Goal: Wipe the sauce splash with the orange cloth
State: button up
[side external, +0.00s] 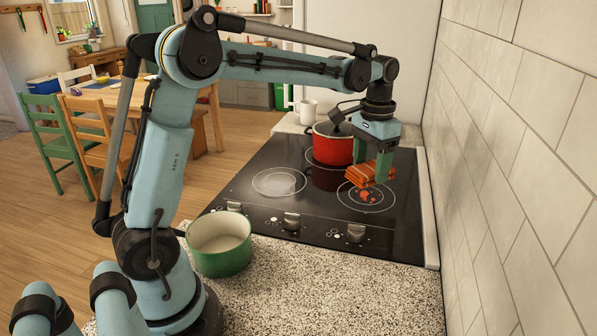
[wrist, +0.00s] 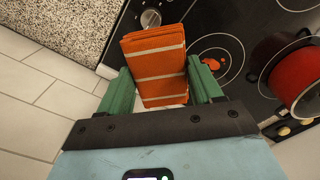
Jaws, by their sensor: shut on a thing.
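The orange cloth (side external: 358,174) is folded, with pale stripes, and is held between the green fingers of my gripper (side external: 372,168). It also shows in the wrist view (wrist: 154,62), between both fingers (wrist: 158,92). The red-orange sauce splash (side external: 368,195) lies on the front right burner ring of the black cooktop (side external: 320,222). In the wrist view the splash (wrist: 212,65) lies just right of the cloth, with small drops beside it. The cloth appears above the cooktop near the splash; I cannot tell whether it touches the surface.
A red pot (side external: 332,145) stands on a rear burner, close behind my gripper. A green pot (side external: 220,243) is on the speckled counter (side external: 330,290) at front left. A white mug (side external: 308,112) stands behind the cooktop. The tiled wall (side external: 510,150) bounds the right side.

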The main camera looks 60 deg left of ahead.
send_over(363, 205)
notch_tip(363, 205, down, 6)
jog(key=shift+d+f, duration=0.15)
jog(key=shift+f, duration=4.2)
jog(key=shift+w+a+f, duration=0.15)
jog(key=shift+w+a, duration=0.4)
jog(key=shift+w, duration=0.05)
jog(key=shift+c, duration=0.4)
jog(key=shift+w+a, duration=2)
jog(key=shift+a, duration=0.05)
jog(key=shift+s+d, duration=2.55)
jog(key=shift+d, duration=0.05)
jog(key=shift+a, duration=0.2)
jog(key=shift+w+a, duration=2.5)
jog(key=shift+s+d, duration=2.55)
jog(key=shift+d, duration=0.05)
notch_tip(363, 205, up, 8)
jog(key=shift+s, duration=0.1)
